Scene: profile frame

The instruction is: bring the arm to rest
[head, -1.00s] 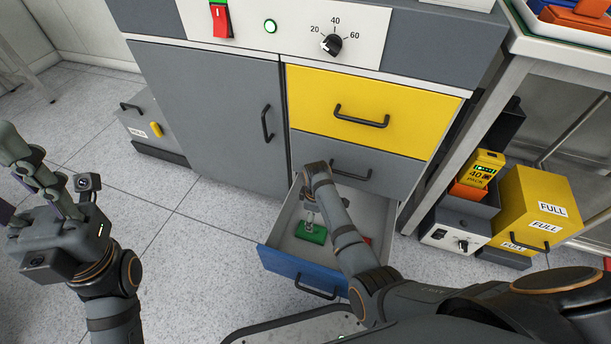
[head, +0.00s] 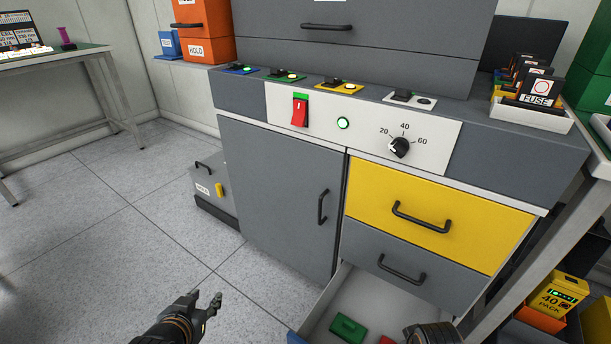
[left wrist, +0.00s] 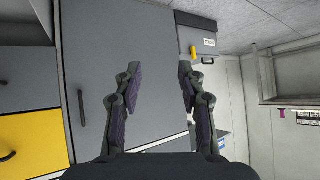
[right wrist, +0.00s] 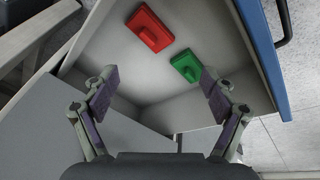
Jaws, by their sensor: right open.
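My left gripper (head: 208,300) shows at the bottom of the head view, over the floor in front of the grey cabinet door. In the left wrist view its two fingers (left wrist: 160,88) are apart with nothing between them. Only a small part of my right arm shows at the bottom right of the head view. In the right wrist view my right gripper (right wrist: 160,88) is open and empty, above the open drawer (right wrist: 218,139). A green block (right wrist: 186,66) and a red block (right wrist: 150,27) lie inside the drawer, beyond the fingertips.
The cabinet has a grey door (head: 280,195), a yellow drawer (head: 440,216) and a shut grey drawer (head: 405,268) above the open one. A red switch (head: 300,111) and a dial (head: 400,147) sit on its panel.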

